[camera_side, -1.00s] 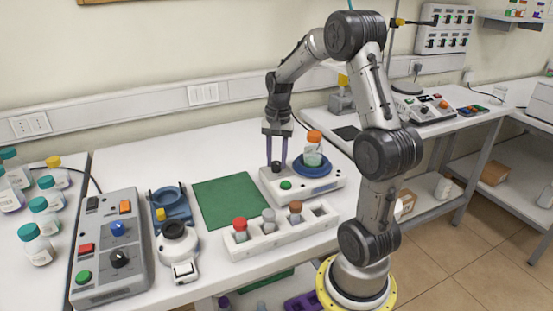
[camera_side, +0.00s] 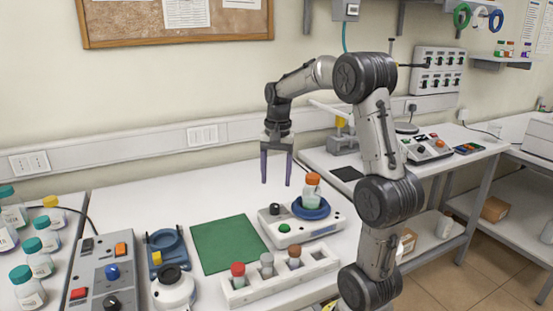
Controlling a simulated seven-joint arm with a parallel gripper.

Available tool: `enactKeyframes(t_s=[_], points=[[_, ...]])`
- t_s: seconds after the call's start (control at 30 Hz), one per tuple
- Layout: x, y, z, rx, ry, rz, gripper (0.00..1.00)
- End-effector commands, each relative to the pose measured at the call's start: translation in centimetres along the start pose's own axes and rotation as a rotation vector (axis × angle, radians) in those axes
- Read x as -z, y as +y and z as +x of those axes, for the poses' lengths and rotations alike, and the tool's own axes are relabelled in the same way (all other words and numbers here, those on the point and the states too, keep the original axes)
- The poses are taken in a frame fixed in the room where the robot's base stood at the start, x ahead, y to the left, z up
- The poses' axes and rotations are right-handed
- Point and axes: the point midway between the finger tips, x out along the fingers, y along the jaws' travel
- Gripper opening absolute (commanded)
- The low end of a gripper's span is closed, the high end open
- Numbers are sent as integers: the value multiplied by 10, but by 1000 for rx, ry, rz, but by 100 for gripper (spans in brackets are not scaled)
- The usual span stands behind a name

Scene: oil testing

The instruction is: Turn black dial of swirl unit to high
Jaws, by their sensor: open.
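The swirl unit (camera_side: 318,230) is a white box on the bench. A blue round platform (camera_side: 311,211) on it carries a bottle with an orange cap (camera_side: 313,180) and greenish contents. The black dial (camera_side: 275,209) is at the unit's left end, with a green button (camera_side: 284,228) in front of it. The dial's pointer is too small to read. My gripper (camera_side: 276,182) is open and empty, its two purple fingers pointing down above the dial and apart from it.
A green mat (camera_side: 226,243) lies left of the unit. A white rack (camera_side: 281,286) with several capped vials stands in front. A grey control box (camera_side: 110,267) with another black dial, a blue stand (camera_side: 166,251) and several teal-capped bottles are at the left.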

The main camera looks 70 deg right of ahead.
Motion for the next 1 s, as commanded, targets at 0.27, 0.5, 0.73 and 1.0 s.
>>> enactKeyframes(t_s=[0.27,0.5,0.73,1.0], points=[[1,0,-46,1,2,1,66],[0,0,-58,-1,-1,1,66],[0,0,-58,0,-1,0,66],[-6,-7,-60,4,4,-25,66]])
